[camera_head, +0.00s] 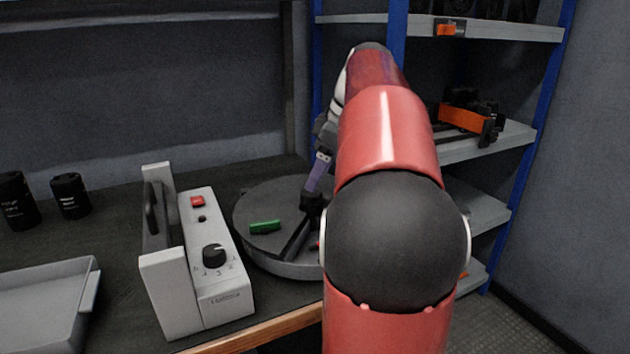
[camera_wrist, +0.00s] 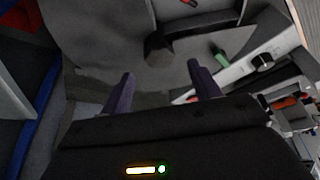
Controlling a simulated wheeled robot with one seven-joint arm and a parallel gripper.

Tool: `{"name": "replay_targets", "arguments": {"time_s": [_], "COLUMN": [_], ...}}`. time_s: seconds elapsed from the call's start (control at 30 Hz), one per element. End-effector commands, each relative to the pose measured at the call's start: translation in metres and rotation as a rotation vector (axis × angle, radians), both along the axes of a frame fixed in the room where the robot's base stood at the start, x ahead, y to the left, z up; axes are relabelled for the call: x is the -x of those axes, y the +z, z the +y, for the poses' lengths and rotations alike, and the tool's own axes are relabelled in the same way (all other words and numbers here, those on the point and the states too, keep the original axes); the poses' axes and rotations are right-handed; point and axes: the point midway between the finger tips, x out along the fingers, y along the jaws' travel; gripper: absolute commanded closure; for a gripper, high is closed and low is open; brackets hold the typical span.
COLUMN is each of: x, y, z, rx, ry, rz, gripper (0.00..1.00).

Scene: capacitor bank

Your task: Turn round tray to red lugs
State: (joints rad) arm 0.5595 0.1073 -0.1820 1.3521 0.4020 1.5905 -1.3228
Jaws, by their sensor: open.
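The round grey tray (camera_head: 262,200) sits on the bench, partly hidden by my arm. A green lug (camera_head: 265,227) lies on its left part and also shows in the wrist view (camera_wrist: 220,57). A small red piece (camera_head: 315,245) shows at the arm's edge, mostly hidden. A dark upright knob (camera_wrist: 158,50) with a bar running from it stands on the tray. My gripper (camera_wrist: 160,72) is open, its two purple fingers pointing at the tray with the knob appearing between and beyond the tips. I cannot tell whether they touch it.
A white control box (camera_head: 218,260) with a dial and red switch stands close left of the tray. A grey bin (camera_head: 45,305) and black cylinders (camera_head: 70,195) are farther left. Shelving with blue posts (camera_head: 535,150) stands to the right, holding orange-and-black items (camera_head: 468,118).

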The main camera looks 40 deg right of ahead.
Motion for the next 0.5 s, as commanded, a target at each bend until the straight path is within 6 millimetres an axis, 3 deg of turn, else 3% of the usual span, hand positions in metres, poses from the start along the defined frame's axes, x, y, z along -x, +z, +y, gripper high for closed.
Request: {"name": "replay_targets", "arguments": {"time_s": [0.2, 0.5], "x": [0.009, 0.011], "y": [0.027, 0.031], "z": [-0.007, -0.007], "rx": [0.001, -0.001], "ry": [0.000, 0.000], "rz": [-0.001, 0.001], "gripper": [0.38, 0.38]}}
